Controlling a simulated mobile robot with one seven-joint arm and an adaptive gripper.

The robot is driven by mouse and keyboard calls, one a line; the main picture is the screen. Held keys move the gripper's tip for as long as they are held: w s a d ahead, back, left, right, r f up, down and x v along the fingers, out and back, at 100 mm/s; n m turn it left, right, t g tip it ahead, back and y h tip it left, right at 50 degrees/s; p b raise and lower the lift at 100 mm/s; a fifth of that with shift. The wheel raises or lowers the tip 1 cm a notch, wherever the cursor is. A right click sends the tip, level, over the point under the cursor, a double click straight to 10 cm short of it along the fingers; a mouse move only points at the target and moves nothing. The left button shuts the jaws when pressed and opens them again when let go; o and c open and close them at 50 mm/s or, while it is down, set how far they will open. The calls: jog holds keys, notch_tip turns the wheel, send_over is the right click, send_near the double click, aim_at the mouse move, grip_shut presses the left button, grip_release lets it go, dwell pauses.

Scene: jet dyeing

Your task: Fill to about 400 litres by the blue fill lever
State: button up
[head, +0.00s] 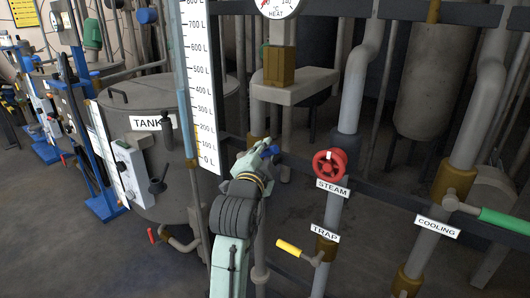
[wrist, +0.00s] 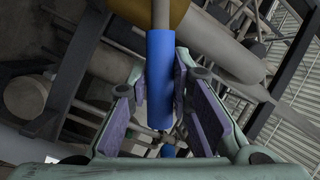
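The blue fill lever (wrist: 160,78) stands lengthwise between my gripper's two purple-padded fingers in the wrist view. My gripper is open around the handle, with the pads close to both sides; firm contact cannot be made out. The white litre scale (head: 203,90) runs from 0 L at the bottom to 800 L near the top edge. A thin sight tube (head: 183,90) runs along its left side; I cannot read a liquid level in it.
The red steam wheel (head: 329,162) is close right of my gripper. The yellow trap lever (head: 289,248) is below and the green cooling lever (head: 504,220) far right. A grey tank (head: 150,105) stands left. Pipes and a dark rail surround the gripper; open floor lies lower left.

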grip_shut()
dwell(0.4)
jog(key=f+m+b, duration=0.1)
jog(key=m+b, duration=0.1)
jog(key=b, duration=0.2)
jog(key=f+m+t+h+b, duration=0.1)
jog(key=f+m+b, duration=0.1)
jog(key=b, duration=0.3)
jog(key=d+f+m+b, duration=0.1)
jog(key=b, duration=0.3)
jog(key=shift+s+f+m+t+h+b, duration=0.25)
jog(key=shift+s+m+t+h+b, duration=0.05)
jog(key=shift+m+t+b, duration=0.1)
jog(key=o, duration=0.6)
grip_release()
jog(key=shift+r, duration=0.1)
jog(key=shift+c, duration=0.2)
